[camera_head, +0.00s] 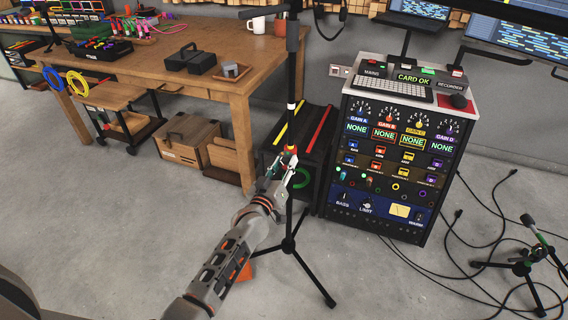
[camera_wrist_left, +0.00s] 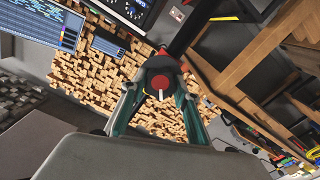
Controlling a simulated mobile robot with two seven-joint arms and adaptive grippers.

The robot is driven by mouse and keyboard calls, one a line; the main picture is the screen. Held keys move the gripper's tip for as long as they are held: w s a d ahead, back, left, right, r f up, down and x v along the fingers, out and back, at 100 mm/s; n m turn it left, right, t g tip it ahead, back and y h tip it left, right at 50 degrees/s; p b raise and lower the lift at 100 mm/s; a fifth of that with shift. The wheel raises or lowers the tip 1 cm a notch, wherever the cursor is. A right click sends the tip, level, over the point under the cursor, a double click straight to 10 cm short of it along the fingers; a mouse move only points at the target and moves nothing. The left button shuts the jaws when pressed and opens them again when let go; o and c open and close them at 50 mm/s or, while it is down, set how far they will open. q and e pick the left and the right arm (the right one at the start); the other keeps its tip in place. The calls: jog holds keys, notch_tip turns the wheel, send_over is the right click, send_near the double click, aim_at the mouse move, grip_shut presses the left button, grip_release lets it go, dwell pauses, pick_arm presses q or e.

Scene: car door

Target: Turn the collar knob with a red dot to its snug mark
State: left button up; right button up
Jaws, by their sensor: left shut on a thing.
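A black microphone stand (camera_head: 298,75) stands upright on tripod legs between the table and the rack. Its collar knob shows in the left wrist view as a dark knob with a red face (camera_wrist_left: 160,80) and a short white line below. My left gripper (camera_head: 284,168) reaches the stand's collar at mid height. In the left wrist view my left gripper (camera_wrist_left: 160,100) has its two green-grey fingers on either side of the knob, shut on it. In the head view the fingers largely hide the knob, and I cannot read a snug mark. My right gripper is not in view.
A wooden table (camera_head: 215,75) with tools stands at the left. A black case (camera_head: 312,145) with yellow and red strips is close behind the stand. An equipment rack (camera_head: 400,150) stands right of it. Cables and a small microphone stand (camera_head: 522,268) are on the floor at right.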

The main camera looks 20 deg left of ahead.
pick_arm(q)
jog(key=shift+n, duration=0.3)
jog(key=o, duration=1.1)
jog(key=shift+s, duration=0.1)
jog(key=s, duration=1.1)
jog(key=shift+s+a, duration=0.25)
jog(key=shift+s, duration=0.15)
